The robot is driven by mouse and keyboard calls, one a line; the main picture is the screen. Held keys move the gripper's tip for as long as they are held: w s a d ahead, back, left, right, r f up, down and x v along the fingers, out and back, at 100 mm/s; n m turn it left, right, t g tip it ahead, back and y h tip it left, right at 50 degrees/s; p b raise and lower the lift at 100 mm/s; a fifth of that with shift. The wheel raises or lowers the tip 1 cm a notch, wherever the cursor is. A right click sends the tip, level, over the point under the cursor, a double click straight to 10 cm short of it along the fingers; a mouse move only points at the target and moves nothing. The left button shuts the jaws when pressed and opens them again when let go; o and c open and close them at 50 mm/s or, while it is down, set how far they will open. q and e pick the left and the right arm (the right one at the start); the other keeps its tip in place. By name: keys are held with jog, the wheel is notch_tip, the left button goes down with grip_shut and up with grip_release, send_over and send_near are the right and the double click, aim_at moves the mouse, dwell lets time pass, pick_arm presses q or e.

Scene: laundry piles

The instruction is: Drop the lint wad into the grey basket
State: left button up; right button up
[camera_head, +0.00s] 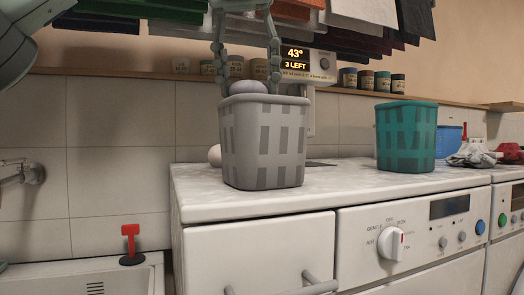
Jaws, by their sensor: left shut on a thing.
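The grey basket (264,143) stands upright on the white machine top, with dark slots in its sides. My left gripper (248,84) comes down from above, with one finger on each side of a rounded grey-lilac lump, which looks like the lint wad (249,87). The gripper is shut on the wad and holds it at the basket's mouth. The wad's top shows above the front rim; its lower part is hidden behind the rim. I cannot tell whether it touches the basket. My right gripper is not in view.
A teal basket (406,138) stands to the right on the white machine top (330,178), with a blue tub (448,140) and a crumpled grey cloth (473,154) beyond it. A pale ball (214,155) sits behind the grey basket. Clothes hang above; a sink (85,278) lies lower left.

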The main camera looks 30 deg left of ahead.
pick_arm(q)
jog(key=shift+f, duration=0.2)
jog(key=o, duration=0.8)
jog(key=shift+o, duration=0.2)
jog(key=shift+v, duration=3.8)
